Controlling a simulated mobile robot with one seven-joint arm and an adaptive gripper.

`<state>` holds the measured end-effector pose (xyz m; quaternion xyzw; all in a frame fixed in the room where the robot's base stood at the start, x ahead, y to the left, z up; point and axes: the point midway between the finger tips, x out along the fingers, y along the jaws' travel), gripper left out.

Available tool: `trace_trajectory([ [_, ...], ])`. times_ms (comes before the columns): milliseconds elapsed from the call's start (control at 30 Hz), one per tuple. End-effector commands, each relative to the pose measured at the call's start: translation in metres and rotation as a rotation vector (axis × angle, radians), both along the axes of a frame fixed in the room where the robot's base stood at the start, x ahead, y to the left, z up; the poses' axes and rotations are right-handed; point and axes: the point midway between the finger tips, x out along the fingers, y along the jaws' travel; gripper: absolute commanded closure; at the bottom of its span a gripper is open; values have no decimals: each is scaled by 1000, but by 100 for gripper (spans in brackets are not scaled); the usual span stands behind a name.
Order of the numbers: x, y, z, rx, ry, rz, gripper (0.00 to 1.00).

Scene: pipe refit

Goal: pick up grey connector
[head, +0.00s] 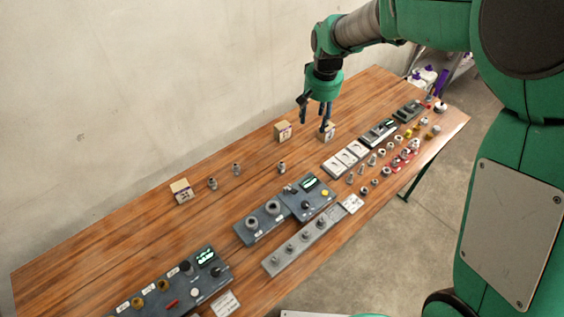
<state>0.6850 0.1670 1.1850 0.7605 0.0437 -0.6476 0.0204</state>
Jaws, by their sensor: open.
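Three small grey metal connectors stand apart on the bare wood: one on the left (213,184), one beside it (236,169) and one farther right (281,167). More small grey fittings lie on the right part of the table. I cannot tell which one is the grey connector of the task. My gripper (318,115) points down over the far side of the table, right by a small tan block (328,135), with its fingers partly in front of it. It is open; nothing shows held between the fingers, and I cannot tell whether it touches the block.
The wooden table (90,245) runs along a wall. Two more tan blocks stand left of my gripper, one near (283,131) and one far left (181,191). Dark panels (312,196), a grey rail (300,247) and white plates (344,159) fill the front side.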

Motion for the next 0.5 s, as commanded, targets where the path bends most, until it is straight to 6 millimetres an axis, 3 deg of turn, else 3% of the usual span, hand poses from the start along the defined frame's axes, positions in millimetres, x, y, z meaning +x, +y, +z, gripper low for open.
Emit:
trace_trajectory([
  [200, 33, 35, -58, -11, 49, 15, 50],
  [500, 64, 82, -145, -27, 109, 33, 50],
])
